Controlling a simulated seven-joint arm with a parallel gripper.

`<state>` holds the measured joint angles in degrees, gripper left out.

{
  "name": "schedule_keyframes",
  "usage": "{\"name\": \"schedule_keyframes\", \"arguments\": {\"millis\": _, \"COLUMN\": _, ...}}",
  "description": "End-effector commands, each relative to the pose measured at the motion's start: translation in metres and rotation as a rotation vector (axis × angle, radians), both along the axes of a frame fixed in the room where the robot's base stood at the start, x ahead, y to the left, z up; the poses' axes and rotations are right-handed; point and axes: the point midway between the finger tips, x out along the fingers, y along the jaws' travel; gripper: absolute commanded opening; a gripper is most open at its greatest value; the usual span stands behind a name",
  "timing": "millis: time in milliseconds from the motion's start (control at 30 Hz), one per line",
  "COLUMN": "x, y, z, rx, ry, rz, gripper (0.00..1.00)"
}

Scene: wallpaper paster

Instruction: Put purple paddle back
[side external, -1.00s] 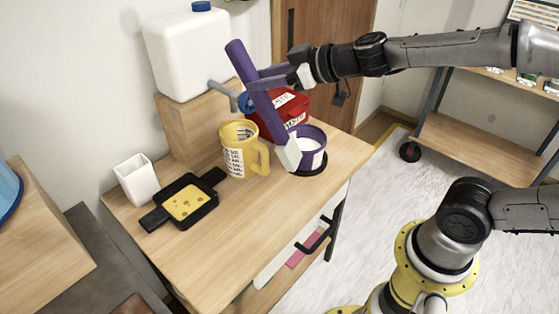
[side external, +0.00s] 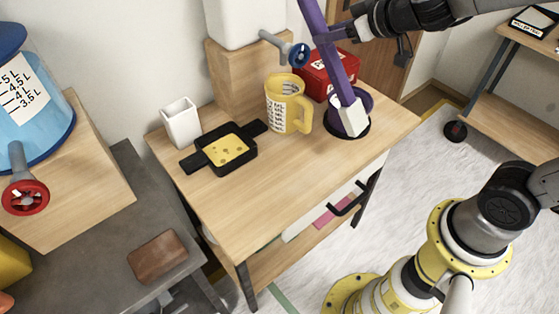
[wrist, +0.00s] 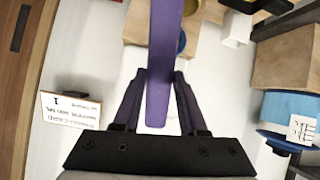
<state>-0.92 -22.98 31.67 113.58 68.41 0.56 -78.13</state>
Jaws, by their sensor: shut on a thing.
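The purple paddle (side external: 335,62) is a long bar with a white block (side external: 354,119) at its lower end. My gripper (side external: 322,36) is shut on its upper part and holds it tilted, top to the left. In the wrist view the paddle (wrist: 162,60) runs between the purple fingers of my gripper (wrist: 160,82). The purple pot (side external: 364,101) stands on a black round base on the wooden table. The white block overlaps the pot in the side view and hides part of it. I cannot tell whether it is inside, touching or in front.
On the wooden table (side external: 270,185) stand a yellow measuring mug (side external: 283,103), a black pan (side external: 225,148), a white cup (side external: 181,124) and a red box (side external: 320,78). A white tank (side external: 240,20) with a blue-handled tap sits on a wooden block. The table's front is clear.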

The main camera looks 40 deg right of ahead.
Motion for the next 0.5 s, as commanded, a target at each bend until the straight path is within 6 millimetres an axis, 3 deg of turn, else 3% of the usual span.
{"name": "schedule_keyframes", "arguments": {"millis": 500, "x": -0.005, "y": 0.012, "z": -0.004, "rx": -0.005, "ry": 0.073, "rz": 0.064, "gripper": 0.00}}
